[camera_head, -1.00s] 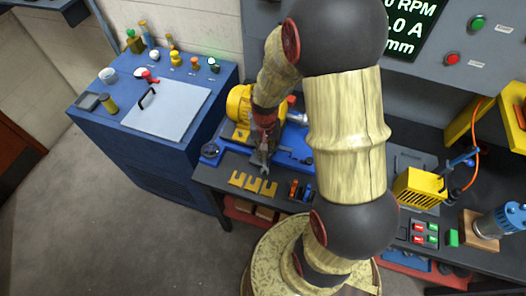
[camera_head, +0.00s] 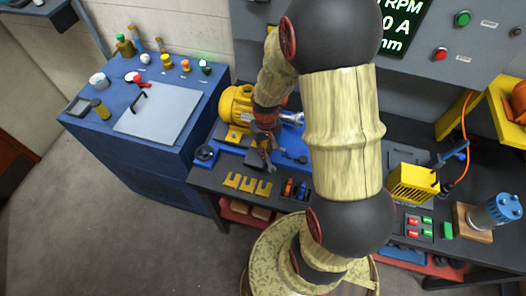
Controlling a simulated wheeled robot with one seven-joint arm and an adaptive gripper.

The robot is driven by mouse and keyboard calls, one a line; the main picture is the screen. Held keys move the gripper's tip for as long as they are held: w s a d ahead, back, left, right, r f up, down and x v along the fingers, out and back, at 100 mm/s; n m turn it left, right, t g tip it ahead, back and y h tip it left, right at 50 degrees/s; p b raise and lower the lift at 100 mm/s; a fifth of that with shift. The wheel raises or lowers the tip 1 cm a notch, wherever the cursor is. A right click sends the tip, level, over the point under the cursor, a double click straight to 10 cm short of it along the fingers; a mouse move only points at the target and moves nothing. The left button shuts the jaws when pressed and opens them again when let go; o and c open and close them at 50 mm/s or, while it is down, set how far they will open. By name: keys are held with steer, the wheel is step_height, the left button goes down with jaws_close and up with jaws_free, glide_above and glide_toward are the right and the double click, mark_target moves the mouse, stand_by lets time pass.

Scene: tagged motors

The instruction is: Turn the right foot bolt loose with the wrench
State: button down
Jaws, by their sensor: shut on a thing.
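The yellow motor (camera_head: 236,104) sits on a blue base (camera_head: 229,140) on the dark bench, left of my arm. My gripper (camera_head: 266,138) points down at the near right side of the motor. It is shut on the grey wrench (camera_head: 269,160), whose lower end shows below the fingers, low over the blue base. The right foot bolt cannot be made out; my gripper and the wrench cover that area. I cannot tell whether the wrench is around the bolt or beside it.
Several yellow slotted pieces (camera_head: 247,185) lie at the bench's front edge, beside a small holder (camera_head: 294,189). A blue cabinet (camera_head: 150,150) stands further left. A yellow ribbed box (camera_head: 412,182) and a blue motor (camera_head: 497,210) are at right.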

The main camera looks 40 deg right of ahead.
steer(key=shift+s+d+f+n, duration=0.15)
steer(key=shift+d+n, duration=0.1)
steer(key=shift+n, duration=0.15)
steer(key=shift+a+m, duration=0.2)
steer(key=shift+m, duration=0.1)
steer(key=shift+r+p, duration=0.85)
steer(key=shift+r, duration=0.2)
stand_by(0.8)
steer(key=shift+r+p, duration=0.8)
steer(key=shift+r, duration=0.2)
